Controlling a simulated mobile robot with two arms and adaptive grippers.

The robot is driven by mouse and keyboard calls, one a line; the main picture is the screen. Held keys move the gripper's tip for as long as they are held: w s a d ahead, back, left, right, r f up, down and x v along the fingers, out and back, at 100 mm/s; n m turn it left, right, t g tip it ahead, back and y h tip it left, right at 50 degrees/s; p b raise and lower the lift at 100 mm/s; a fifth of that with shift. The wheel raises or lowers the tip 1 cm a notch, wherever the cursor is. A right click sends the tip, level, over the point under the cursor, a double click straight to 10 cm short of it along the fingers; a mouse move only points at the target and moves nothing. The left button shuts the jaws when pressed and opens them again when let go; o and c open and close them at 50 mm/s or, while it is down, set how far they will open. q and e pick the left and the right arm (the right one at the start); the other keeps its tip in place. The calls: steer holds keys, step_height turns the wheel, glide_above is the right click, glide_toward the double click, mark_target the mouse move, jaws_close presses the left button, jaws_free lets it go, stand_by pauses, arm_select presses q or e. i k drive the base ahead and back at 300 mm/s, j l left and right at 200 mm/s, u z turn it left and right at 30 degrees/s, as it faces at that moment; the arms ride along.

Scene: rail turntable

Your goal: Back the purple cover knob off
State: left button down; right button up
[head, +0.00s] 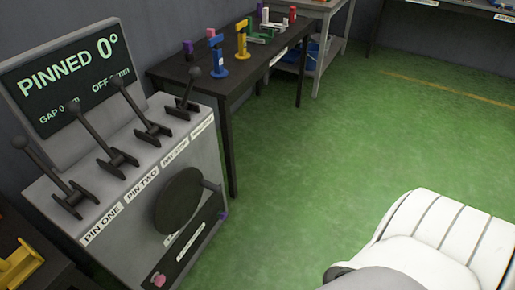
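A grey control console (50,192) stands at the left. A small purple knob (223,214) shows at the right edge of its lower front, beside a dark panel (203,232); it is too small to tell how far it is screwed in. A round dark handwheel (178,202) with a side handle sits above and left of the knob. A pink knob (158,279) is at the panel's lower left end. Neither of my grippers is in view.
The console has several black levers (117,157) and a screen (68,77) reading "PINNED 0°". A dark table (220,90) behind it holds coloured tools, some purple. Green floor (330,145) right of the console is clear.

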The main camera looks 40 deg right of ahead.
mark_target(223, 215)
steer(key=z, duration=0.85)
steer(key=u, duration=0.55)
steer(key=i+l+u, duration=0.25)
steer(key=l, duration=0.15)
steer(key=l+u, duration=0.25)
steer(key=l, duration=0.2)
steer(key=i+l+u, duration=0.25)
steer(key=l, duration=0.2)
steer(key=l+u, duration=0.25)
steer(key=l, duration=0.2)
steer(key=k, duration=0.05)
